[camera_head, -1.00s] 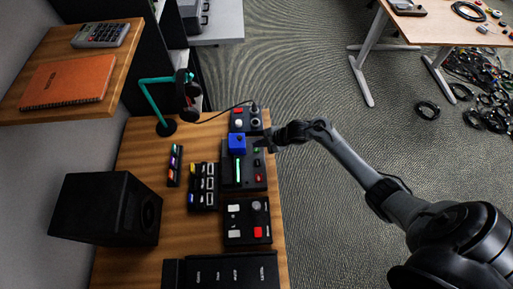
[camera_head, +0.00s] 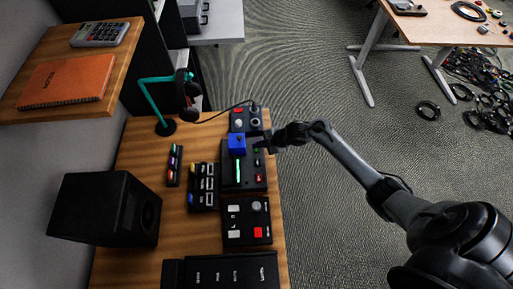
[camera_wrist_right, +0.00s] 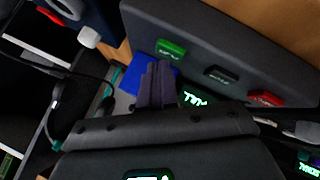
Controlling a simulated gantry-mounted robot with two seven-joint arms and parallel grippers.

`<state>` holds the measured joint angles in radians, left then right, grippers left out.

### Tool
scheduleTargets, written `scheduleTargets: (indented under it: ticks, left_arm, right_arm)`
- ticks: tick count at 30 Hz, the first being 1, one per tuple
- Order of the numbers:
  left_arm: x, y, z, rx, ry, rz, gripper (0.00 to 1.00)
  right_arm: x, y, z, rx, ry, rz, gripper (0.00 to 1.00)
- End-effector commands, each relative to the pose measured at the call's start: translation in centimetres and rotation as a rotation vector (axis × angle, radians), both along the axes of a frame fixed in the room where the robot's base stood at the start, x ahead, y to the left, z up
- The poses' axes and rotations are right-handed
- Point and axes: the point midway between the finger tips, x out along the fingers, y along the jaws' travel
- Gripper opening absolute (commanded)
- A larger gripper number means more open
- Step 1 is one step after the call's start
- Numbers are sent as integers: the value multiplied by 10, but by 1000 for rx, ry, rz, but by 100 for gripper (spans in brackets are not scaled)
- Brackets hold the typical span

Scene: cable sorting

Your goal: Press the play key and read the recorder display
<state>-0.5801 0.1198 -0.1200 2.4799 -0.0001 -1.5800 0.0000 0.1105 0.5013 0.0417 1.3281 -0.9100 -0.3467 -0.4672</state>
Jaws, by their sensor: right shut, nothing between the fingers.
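The recorder (camera_head: 229,177) is a dark box on the wooden desk, with a lit green display strip (camera_head: 238,171). In the right wrist view its panel carries a green key (camera_wrist_right: 171,48), a black key (camera_wrist_right: 220,75) and a red key (camera_wrist_right: 266,98). The display also shows there as glowing green characters (camera_wrist_right: 196,98), partly covered and not legible to me. My right gripper (camera_head: 262,147) is at the recorder's upper right side. Its shut, empty fingers (camera_wrist_right: 157,68) are close to the green key; I cannot tell whether they touch it. My left gripper is out of view.
A blue block (camera_head: 236,141) stands at the recorder's far end. A black box with a red and a white button (camera_head: 238,123) is behind, a button box (camera_head: 234,236) in front. A connector rack (camera_head: 196,198), a speaker (camera_head: 95,210) and a headphone stand (camera_head: 155,80) are left.

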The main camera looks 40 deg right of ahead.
Motion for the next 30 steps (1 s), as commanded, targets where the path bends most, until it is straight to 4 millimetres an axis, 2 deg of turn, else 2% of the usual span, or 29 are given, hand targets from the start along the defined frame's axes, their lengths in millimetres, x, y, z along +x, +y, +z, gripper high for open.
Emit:
scheduleTargets:
  ticks: [30]
  left_arm:
    - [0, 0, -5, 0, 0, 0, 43]
  right_arm:
    - [0, 0, -7, 0, 0, 0, 0]
